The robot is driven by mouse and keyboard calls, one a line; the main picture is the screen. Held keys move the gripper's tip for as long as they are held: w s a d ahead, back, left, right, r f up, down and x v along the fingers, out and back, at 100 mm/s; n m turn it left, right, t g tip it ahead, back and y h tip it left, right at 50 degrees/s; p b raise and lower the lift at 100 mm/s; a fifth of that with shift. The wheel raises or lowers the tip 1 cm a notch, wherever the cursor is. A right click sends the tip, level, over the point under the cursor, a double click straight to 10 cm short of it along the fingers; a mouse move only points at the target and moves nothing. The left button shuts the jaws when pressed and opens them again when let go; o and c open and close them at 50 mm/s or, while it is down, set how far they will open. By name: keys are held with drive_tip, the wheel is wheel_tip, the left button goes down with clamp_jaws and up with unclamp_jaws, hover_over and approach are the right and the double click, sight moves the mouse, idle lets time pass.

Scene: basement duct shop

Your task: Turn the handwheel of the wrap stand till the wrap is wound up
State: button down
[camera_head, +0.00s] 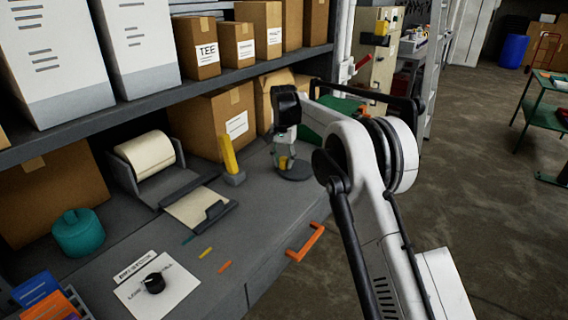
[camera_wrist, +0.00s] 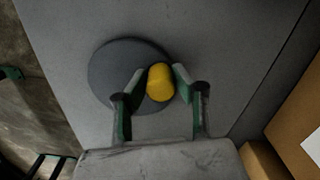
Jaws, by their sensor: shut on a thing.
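The handwheel is a flat dark grey disc (camera_head: 298,175) on the grey bench, with an upright yellow knob (camera_wrist: 160,83) off its centre. In the wrist view the disc (camera_wrist: 108,75) lies under my fingers. My gripper (camera_head: 286,160) points down over the disc and is shut on the yellow knob, with one finger on each side. The wrap stand (camera_head: 148,172) holds a cream roll (camera_head: 147,153) to the left. A cream sheet (camera_head: 192,207) lies in front of the roll, partly under a dark grey piece.
A yellow upright block (camera_head: 230,156) stands between the stand and the wheel. Cardboard boxes (camera_head: 215,120) stand behind, under a shelf.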

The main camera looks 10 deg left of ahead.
sight(294, 175)
drive_tip(key=n, duration=0.2)
drive_tip(key=s+n+b, duration=0.1)
drive_tip(key=s+n, duration=0.1)
drive_tip(key=n, duration=0.1)
drive_tip(key=shift+s+d+n+b, duration=0.1)
drive_tip(key=shift+d+n+b, duration=0.2)
drive_tip(key=shift+d+b, duration=0.05)
drive_tip(key=n, duration=0.2)
drive_tip(key=s+d+n+b, duration=0.1)
drive_tip(key=n, duration=0.1)
drive_tip(key=shift+s+d, duration=0.1)
drive_tip(key=shift+d, duration=0.05)
drive_tip(key=n, duration=0.2)
drive_tip(key=d+n, duration=0.1)
drive_tip(key=n, duration=0.1)
drive_tip(key=d+n+b, duration=0.1)
drive_tip(key=shift+s+n, duration=0.4)
drive_tip(key=shift+w+d+n, duration=0.1)
drive_tip(key=shift+d+n, duration=0.4)
drive_tip(key=shift+n, duration=0.75)
drive_tip(key=shift+d+n, duration=0.5)
drive_tip(key=shift+n, duration=0.75)
drive_tip(key=c, duration=1.4)
unclamp_jaws()
wheel_tip(294, 175, up, 12)
drive_tip(key=shift+r, duration=0.1)
